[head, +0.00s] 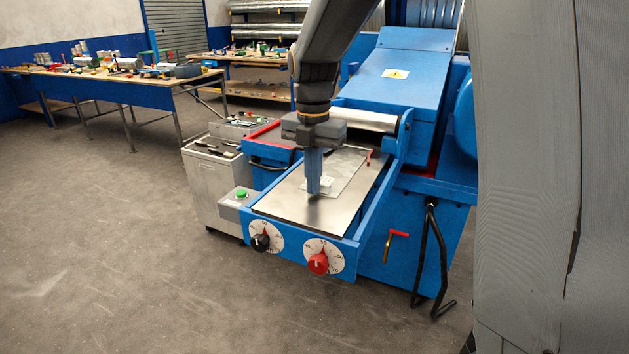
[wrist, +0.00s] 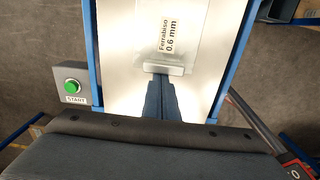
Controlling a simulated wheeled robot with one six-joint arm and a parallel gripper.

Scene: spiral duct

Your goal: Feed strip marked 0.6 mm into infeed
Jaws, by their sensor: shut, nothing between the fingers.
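The metal strip (head: 347,168) lies flat on the infeed table (head: 285,208) of the blue machine, its far end toward the roller (head: 368,119). In the wrist view its label (wrist: 169,36) reads "Fernabiso 0.6 mm", and a small raised light tab (wrist: 163,70) stands at the strip's near end. My gripper (head: 314,192) points down over the table at the near end of the strip. In the wrist view its fingers (wrist: 159,80) are together and empty, with the tips right by the tab. I cannot tell whether they touch it.
A green START button (head: 241,193) sits on a grey box left of the table. Black (head: 261,242) and red (head: 318,263) dials are on the machine's front. Blue side rails (head: 372,215) border the table. A cluttered workbench (head: 105,72) stands far left; the floor between is clear.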

